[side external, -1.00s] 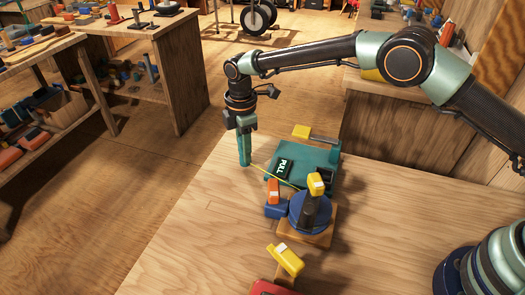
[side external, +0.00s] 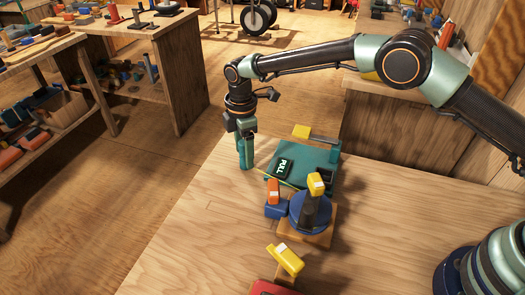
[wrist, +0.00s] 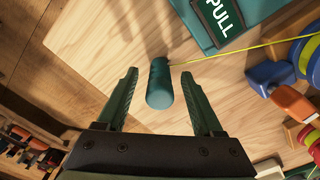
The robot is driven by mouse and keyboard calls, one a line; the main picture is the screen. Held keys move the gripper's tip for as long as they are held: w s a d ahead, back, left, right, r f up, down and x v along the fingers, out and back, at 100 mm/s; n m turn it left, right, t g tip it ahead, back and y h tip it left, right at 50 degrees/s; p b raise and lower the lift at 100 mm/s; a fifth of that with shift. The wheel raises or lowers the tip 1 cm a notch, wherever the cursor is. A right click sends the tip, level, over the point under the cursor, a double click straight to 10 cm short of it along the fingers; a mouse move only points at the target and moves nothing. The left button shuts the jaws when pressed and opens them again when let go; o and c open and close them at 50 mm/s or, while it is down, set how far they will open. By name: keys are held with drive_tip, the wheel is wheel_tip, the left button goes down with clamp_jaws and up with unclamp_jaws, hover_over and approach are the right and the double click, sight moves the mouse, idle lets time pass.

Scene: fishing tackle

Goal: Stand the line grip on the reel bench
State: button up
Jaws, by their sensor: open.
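The line grip, a dark teal cylinder (wrist: 159,85), appears upright on the wooden bench (wrist: 110,50) near its edge, with a yellow line (wrist: 235,47) running from it toward the reel. My gripper (side external: 246,156) is pointed down over it. In the wrist view the two green fingers of my gripper (wrist: 159,78) are spread, one on each side of the grip, with gaps between. In the side view the fingers mostly hide the grip. The reel, a blue round drum (side external: 310,212) on a wooden block, stands to the right and nearer the camera.
Orange (side external: 273,190) and blue (side external: 275,211) pieces sit beside the reel. A yellow-headed piece (side external: 287,258) stands nearer the camera. Bare bench lies at the front left.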

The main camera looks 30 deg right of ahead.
wheel_tip(320, 180, up, 12)
drive_tip(key=shift+f, duration=0.25)
drive_tip(key=shift+r, duration=0.25)
drive_tip(key=shift+d+r, duration=0.15)
drive_tip(key=shift+r, duration=0.05)
drive_tip(key=s+d+r+m+t, duration=0.1)
drive_tip(key=s+d+r+m, duration=0.25)
drive_tip(key=d+r, duration=0.3)
drive_tip(key=s+d+r+m+t, duration=0.2)
drive_tip(key=s+d+r+m, duration=0.1)
drive_tip(key=d+r+m, duration=0.3)
drive_tip(key=s+d+f+m+t, duration=0.2)
drive_tip(key=s+d+m, duration=0.6)
drive_tip(key=s+d, duration=0.4)
drive_tip(key=s, duration=0.4)
drive_tip(key=shift+d+f+t, duration=0.3)
drive_tip(key=shift+d+f, duration=0.05)
